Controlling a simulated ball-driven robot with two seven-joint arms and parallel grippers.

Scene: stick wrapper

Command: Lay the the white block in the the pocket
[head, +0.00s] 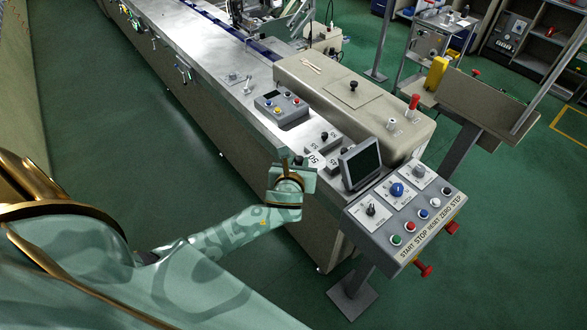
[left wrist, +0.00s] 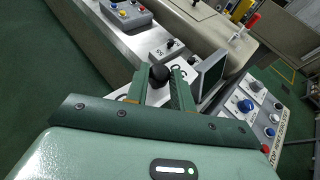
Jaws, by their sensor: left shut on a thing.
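My left gripper (head: 292,172) is over the near edge of the long machine's top. In the left wrist view its two green fingers (left wrist: 159,88) are closed around a black knob (left wrist: 160,74). A white block (head: 316,160) with dark markings shows just beyond the gripper in the head view, partly covered by it. The knob appears to belong to this block; their join is hidden by the fingers. I cannot tell whether the block touches the machine top. I cannot make out the pocket. My right gripper is not in view.
A second, greyer block with a black knob (head: 325,136) sits just behind. A dark screen (head: 360,163) stands close to the right, with a sloped button panel (head: 400,213) in front. A button box (head: 281,107) and a beige housing (head: 350,100) stand farther back.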

